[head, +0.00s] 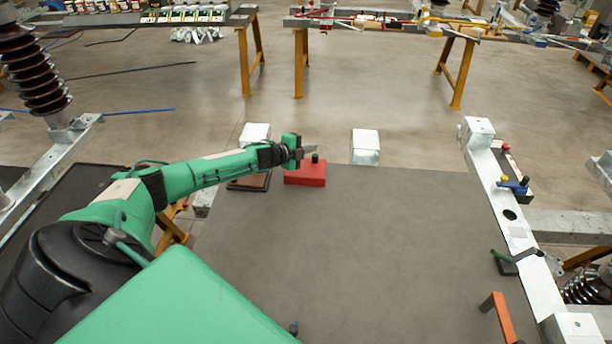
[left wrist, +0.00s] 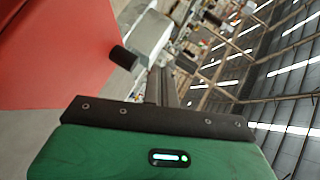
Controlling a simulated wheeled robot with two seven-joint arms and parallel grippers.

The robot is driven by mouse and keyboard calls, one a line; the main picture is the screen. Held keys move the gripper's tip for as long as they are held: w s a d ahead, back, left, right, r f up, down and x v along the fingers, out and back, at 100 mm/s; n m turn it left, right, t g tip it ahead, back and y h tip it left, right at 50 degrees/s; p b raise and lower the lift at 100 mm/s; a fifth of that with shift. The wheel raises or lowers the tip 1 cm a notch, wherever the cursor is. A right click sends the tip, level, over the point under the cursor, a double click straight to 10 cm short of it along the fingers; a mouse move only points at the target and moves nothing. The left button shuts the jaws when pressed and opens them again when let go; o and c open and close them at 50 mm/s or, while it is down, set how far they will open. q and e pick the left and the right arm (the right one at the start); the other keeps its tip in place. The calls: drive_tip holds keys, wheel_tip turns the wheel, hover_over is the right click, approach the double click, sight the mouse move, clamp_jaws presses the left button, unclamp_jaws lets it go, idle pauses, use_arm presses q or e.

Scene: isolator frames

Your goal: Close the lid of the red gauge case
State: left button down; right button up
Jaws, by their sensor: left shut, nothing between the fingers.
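The red gauge case (head: 305,175) sits at the far edge of the grey table, left of the middle. It looks like a low block with a black knob (head: 315,158) on top. No lid stands up from it in the head view; I cannot tell whether it is fully shut. My left gripper (head: 309,147) is shut and empty, just above and behind the case, by the knob. In the left wrist view, the red case (left wrist: 50,50) fills the upper left, the knob (left wrist: 123,57) sticks out at its edge, and the shut fingers (left wrist: 164,85) are right of it, apart.
A dark brown flat item (head: 250,183) lies left of the case, partly under my arm. White blocks (head: 365,147) stand beyond the far edge. A white beam (head: 510,215) with small fittings runs along the right. An orange handle (head: 500,315) is near right. The middle table is clear.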

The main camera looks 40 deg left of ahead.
sight(310, 161)
use_arm(q)
drive_tip(key=shift+w+a+f+b, duration=0.2)
drive_tip(key=shift+w+f+b, duration=0.15)
drive_tip(key=shift+f, duration=0.15)
idle(0.4)
drive_tip(key=shift+a+r+p, duration=0.1)
drive_tip(key=shift+r+p, duration=0.4)
drive_tip(key=shift+r, duration=0.05)
drive_tip(key=s+a+r, duration=0.3)
drive_tip(key=a+r, duration=0.3)
drive_tip(key=r, duration=0.4)
drive_tip(key=shift+s+p, duration=0.3)
drive_tip(key=shift+p, duration=0.15)
